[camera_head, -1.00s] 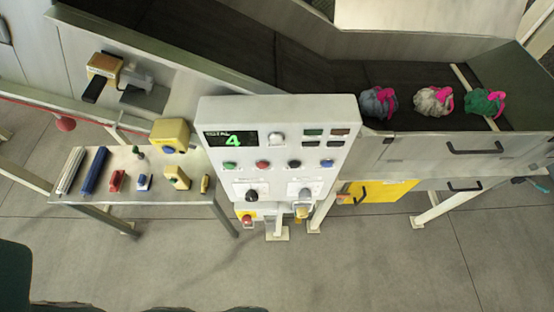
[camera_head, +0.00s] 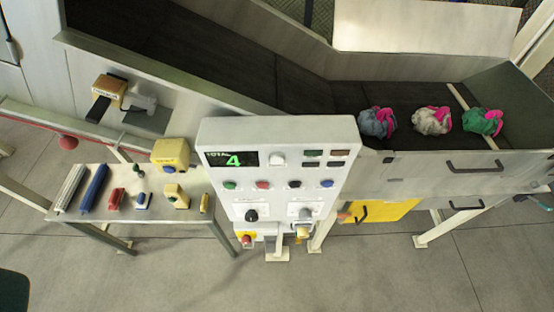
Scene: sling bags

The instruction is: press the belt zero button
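A white control panel (camera_head: 216,136) stands mid-picture. Its display (camera_head: 231,158) reads TOTAL and a green 4. Below it is a row of a green button (camera_head: 230,185), a red button (camera_head: 263,185), a black button (camera_head: 294,184) and a blue button (camera_head: 327,183). A white knob (camera_head: 278,159) is beside the display. Lower down are a black knob (camera_head: 251,215) and a grey-white knob (camera_head: 305,213). The labels are too small to read, so I cannot tell which is belt zero. My gripper is not in view.
Behind the panel runs a dark belt (camera_head: 290,88) carrying a grey bag (camera_head: 374,123), a white bag (camera_head: 428,121) and a green bag (camera_head: 480,122), all with pink. A side table (camera_head: 105,212) at left holds several small tools. A red stop button (camera_head: 246,239) sits low. The floor in front is clear.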

